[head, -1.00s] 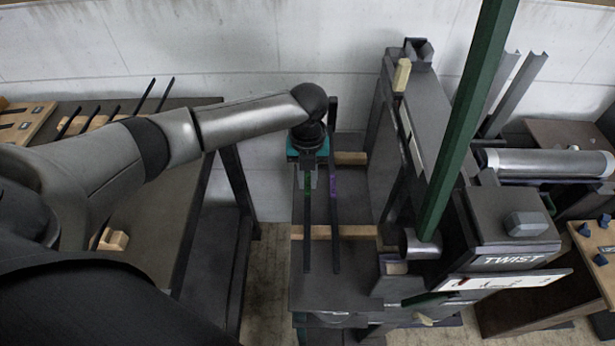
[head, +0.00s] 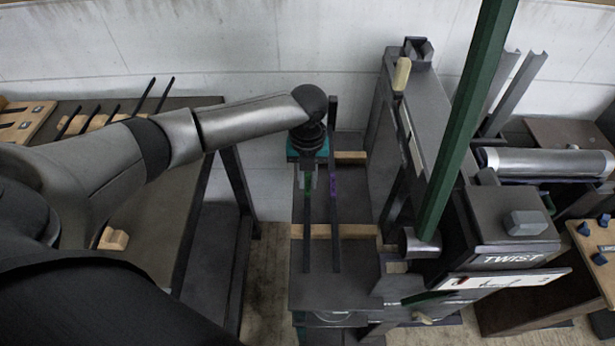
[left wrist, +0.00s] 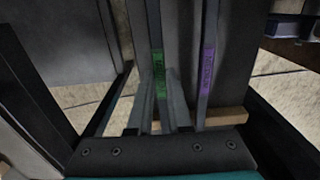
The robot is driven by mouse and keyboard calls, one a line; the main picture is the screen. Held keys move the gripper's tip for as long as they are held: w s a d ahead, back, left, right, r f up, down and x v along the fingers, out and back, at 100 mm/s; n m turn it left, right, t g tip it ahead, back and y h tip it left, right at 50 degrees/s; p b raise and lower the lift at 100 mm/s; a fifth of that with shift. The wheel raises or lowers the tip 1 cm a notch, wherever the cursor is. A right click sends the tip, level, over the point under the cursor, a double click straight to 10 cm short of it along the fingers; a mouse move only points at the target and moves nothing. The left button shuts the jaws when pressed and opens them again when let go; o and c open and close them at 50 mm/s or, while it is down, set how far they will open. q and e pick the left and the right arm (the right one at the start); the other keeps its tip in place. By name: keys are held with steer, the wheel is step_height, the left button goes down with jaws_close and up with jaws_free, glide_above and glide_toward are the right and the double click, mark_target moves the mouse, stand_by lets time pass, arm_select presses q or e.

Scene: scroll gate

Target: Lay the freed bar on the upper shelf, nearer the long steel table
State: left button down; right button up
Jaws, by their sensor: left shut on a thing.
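My left gripper (head: 308,182) is shut on a dark, thin bar with a green label (head: 307,215). The bar also shows in the left wrist view (left wrist: 158,75), running away from the jaws. It lies over the shelf (head: 330,290), close above or on its front wooden strip (head: 350,231); I cannot tell if it touches. A second dark bar with a purple label (head: 335,215) lies parallel just to its right, apart from it, and shows in the left wrist view (left wrist: 207,75). The long steel table (head: 160,215) is at the left. My right gripper is not in view.
The TWIST machine (head: 510,225) with a green post (head: 465,120) stands right of the shelf. Several bars (head: 115,112) stick up on a wooden rack at the table's back. A floor gap separates table and shelf.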

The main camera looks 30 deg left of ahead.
arm_select(q)
steer(key=c, duration=0.8)
jaws_free()
steer(key=shift+o, duration=0.2)
steer(key=shift+f, duration=0.1)
step_height(320, 180, up, 15)
steer(key=p, duration=0.3)
steer(key=shift+r, duration=0.2)
